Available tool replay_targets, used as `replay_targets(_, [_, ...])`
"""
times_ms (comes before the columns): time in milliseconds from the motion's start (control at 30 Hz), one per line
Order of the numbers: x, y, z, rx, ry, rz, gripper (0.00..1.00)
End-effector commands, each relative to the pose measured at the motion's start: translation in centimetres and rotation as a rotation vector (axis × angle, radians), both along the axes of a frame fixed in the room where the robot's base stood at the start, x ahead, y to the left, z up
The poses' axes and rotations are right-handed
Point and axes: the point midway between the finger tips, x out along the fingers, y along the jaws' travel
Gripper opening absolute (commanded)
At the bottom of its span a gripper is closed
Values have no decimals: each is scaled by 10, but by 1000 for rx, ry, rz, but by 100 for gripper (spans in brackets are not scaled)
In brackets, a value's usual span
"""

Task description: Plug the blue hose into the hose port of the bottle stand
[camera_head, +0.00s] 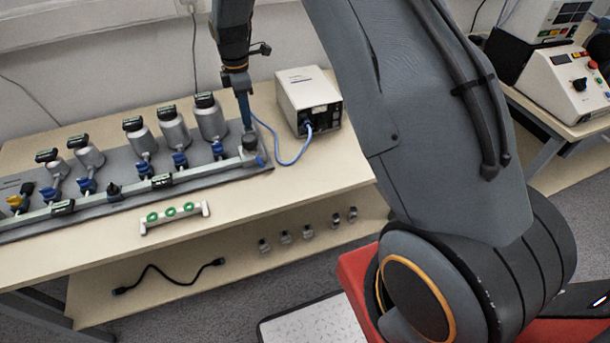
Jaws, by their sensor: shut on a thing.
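The bottle stand (110,199) is a long grey base with a rail and several grey metal bottles, on the table at the left. Blue valve handles sit below the bottles. At its right end is a round dark grey fitting (250,141); I cannot tell for sure whether this is the hose port. The blue hose (285,163) runs from a beige box in a loop up to my gripper (246,121). My gripper points down, shut on the hose end, just above or behind that fitting. The hose tip is too small to make out, and I cannot tell whether it touches the stand.
The beige box (308,100) stands right of the gripper. A small white rack with green rings (174,217) lies in front of the stand. The table front right is clear.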

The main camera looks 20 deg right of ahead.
Motion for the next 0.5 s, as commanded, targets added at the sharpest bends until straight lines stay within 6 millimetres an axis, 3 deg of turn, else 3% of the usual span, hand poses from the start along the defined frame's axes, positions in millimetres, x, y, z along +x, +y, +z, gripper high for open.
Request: replay_targets(500, [0,0,-5,0,0,0,0])
